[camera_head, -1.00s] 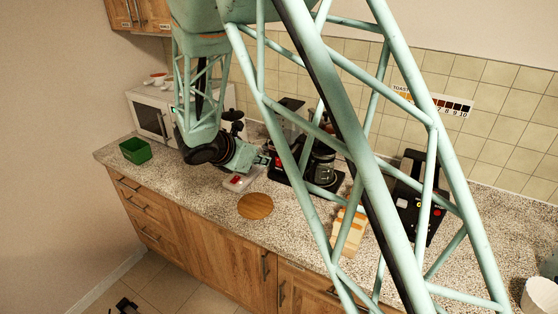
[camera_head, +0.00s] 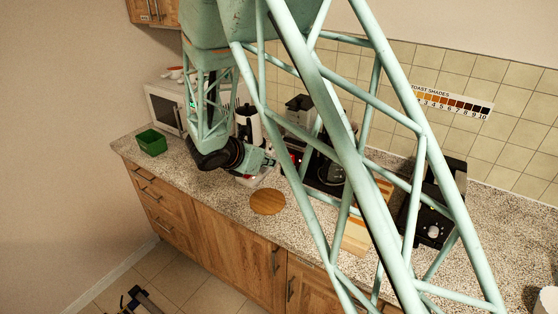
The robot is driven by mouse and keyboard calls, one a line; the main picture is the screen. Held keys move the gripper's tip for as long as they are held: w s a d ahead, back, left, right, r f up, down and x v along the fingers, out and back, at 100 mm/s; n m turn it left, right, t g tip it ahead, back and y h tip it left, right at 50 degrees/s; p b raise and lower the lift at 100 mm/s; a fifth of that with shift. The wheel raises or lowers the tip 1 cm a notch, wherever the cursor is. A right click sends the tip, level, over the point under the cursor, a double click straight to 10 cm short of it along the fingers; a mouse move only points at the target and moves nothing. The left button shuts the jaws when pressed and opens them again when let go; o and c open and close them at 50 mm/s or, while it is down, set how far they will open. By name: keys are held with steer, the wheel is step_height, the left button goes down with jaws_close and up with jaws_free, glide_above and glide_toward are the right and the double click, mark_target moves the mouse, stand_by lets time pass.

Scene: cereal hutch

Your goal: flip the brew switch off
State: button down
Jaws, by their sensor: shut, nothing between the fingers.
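The coffee maker (camera_head: 299,103) is black with a glass carafe (camera_head: 330,173). It stands against the tiled wall and is partly hidden behind my arm's lattice. A small red spot (camera_head: 292,158) shows low on its left front; I cannot tell whether it is the brew switch or which way a switch is set. My gripper (camera_head: 275,163) is shut and empty, pointing right at the machine's left front, close to the red spot. I cannot tell whether it touches the machine.
A round wooden board (camera_head: 267,202) lies in front of my gripper. A white appliance (camera_head: 243,128) stands behind my wrist. A green box (camera_head: 152,142) and white microwave (camera_head: 163,108) are at left.

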steer(key=w+d+r+x, duration=0.1)
steer(key=r+x, duration=0.1)
steer(key=x, duration=1)
steer(key=shift+w+p, duration=0.45)
steer(key=shift+w, duration=0.05)
